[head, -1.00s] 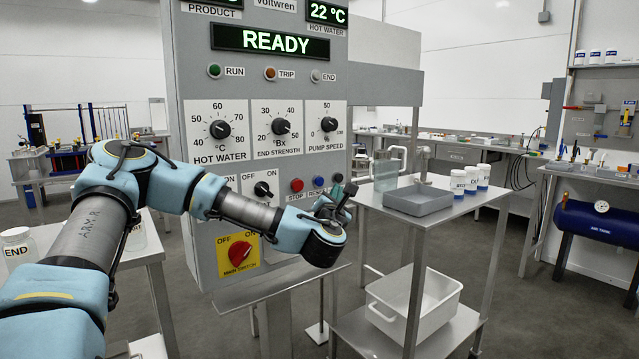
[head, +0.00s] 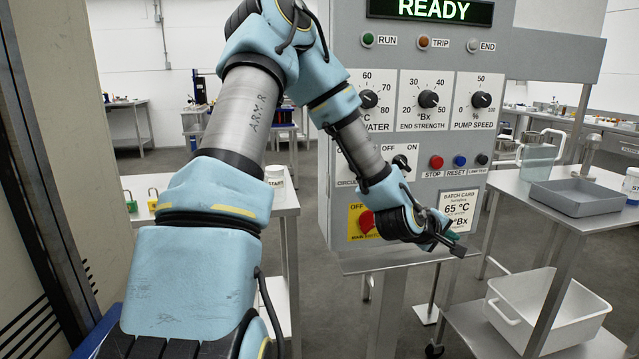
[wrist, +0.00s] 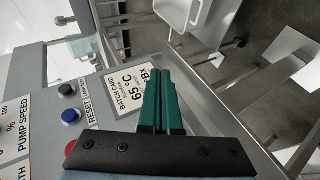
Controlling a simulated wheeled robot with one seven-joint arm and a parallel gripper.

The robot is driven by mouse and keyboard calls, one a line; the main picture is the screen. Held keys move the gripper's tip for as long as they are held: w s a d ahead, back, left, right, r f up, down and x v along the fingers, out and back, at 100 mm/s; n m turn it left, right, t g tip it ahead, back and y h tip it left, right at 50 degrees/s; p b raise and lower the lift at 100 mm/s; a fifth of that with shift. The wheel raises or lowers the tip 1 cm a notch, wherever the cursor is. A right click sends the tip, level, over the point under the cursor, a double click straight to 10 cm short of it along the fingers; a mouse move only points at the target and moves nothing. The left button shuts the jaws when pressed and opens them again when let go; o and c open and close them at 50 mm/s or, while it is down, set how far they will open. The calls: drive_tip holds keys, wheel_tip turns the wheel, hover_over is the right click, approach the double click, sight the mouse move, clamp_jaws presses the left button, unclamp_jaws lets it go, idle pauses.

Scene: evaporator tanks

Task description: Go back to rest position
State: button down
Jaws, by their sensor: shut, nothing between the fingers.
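My gripper (head: 447,240) is at the end of my blue and grey arm, in front of the lower right part of the grey control panel (head: 345,40). In the wrist view its green fingers (wrist: 161,105) lie together with nothing between them. The batch card (head: 460,207), reading 65 °C, is on the panel just above and behind the gripper. It also shows beside the fingers in the wrist view (wrist: 122,92). My arm hides part of the panel, including part of the hot water dial (head: 369,99) and the red main switch (head: 366,221).
Right of the panel stands a metal cart (head: 535,190) with a grey tray (head: 577,197) and a clear jug (head: 537,162) on top, and a white bin (head: 548,310) below. A side table (head: 285,205) with padlocks and a jar is behind my arm. A beige wall or door edge (head: 75,150) is close at left.

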drive_tip(key=s+a+r+m+g+y+p, duration=0.1)
drive_tip(key=s+a+m+g+y, duration=0.2)
drive_tip(key=a, duration=1.1)
drive_tip(key=s+a+m+y, duration=0.2)
drive_tip(key=a+y, duration=0.3)
drive_tip(key=a, duration=1)
drive_tip(key=s+a+r+g+y, duration=0.1)
drive_tip(key=s+a+r+g, duration=0.1)
drive_tip(key=s+a, duration=0.4)
drive_tip(key=shift+s+a+r+m+y+p, duration=0.4)
drive_tip(key=shift+a+r, duration=0.15)
drive_tip(key=shift+a, duration=0.45)
drive_tip(key=shift+w, duration=0.1)
